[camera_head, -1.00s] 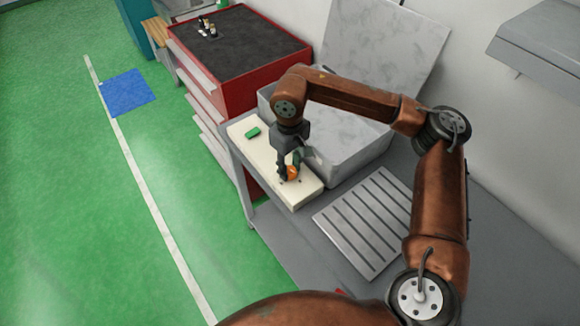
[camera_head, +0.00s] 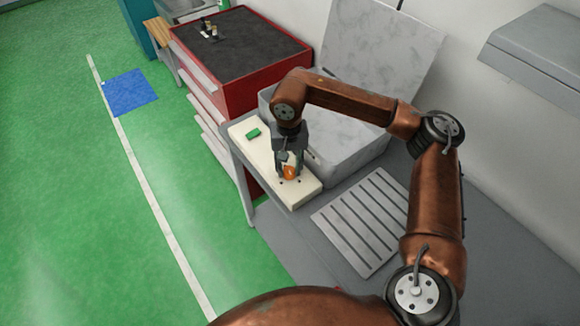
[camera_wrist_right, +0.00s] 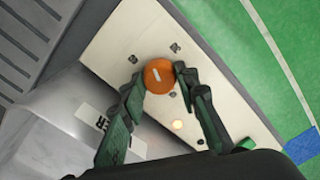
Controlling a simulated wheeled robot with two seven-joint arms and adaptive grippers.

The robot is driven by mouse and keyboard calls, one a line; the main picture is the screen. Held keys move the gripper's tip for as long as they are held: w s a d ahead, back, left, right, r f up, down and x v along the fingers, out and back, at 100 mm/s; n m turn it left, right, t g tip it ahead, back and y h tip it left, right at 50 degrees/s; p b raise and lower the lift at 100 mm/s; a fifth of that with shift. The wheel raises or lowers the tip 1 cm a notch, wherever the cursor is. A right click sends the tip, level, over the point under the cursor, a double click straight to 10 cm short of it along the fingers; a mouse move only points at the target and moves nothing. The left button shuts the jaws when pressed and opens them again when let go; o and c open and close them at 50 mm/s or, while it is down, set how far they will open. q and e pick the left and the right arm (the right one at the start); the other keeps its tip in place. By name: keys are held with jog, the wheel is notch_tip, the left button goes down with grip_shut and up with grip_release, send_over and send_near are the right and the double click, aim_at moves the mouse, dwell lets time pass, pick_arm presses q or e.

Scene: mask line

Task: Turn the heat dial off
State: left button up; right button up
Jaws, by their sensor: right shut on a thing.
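The heat dial is an orange round knob (camera_head: 290,172) with a pale mark on its face, set on a cream panel (camera_head: 305,190). In the right wrist view the dial (camera_wrist_right: 158,76) sits between my fingertips, its pale mark slanted. My right gripper (camera_head: 288,168) points down over the panel and is shut on the dial; in the wrist view its two dark green fingers (camera_wrist_right: 160,80) flank the knob. A small lit spot (camera_wrist_right: 177,125) glows on the panel between the fingers. My left gripper is not in view.
A green block (camera_head: 253,133) is on the panel's far end. A grey lidded box (camera_head: 345,150) stands close beside the panel. A slotted grey plate (camera_head: 365,225) lies to the right, and a red drawer cabinet (camera_head: 255,90) stands behind.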

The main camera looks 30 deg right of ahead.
jog(key=m+p, duration=0.1)
jog(key=m, duration=0.3)
jog(key=shift+r+m, duration=0.15)
jog(key=shift+m, duration=0.15)
jog(key=m+p, duration=0.1)
jog(key=m, duration=0.3)
jog(key=shift+m, duration=0.3)
jog(key=m+p, duration=0.1)
jog(key=m, duration=0.3)
jog(key=shift+p, duration=0.4)
jog(key=m+p, duration=0.1)
jog(key=m, duration=0.3)
jog(key=m+p, duration=0.1)
jog(key=m, duration=0.3)
jog(key=shift+m+p, duration=0.3)
jog(key=m+p, duration=0.1)
jog(key=m, duration=0.3)
jog(key=shift+w+m, duration=0.1)
jog(key=shift+m, duration=0.2)
jog(key=m+p, duration=0.2)
jog(key=m, duration=0.2)
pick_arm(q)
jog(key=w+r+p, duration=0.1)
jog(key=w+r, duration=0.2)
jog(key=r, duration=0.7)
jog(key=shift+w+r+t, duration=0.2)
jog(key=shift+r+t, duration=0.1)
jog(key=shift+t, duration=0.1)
pick_arm(e)
jog(key=shift+m, duration=1.9)
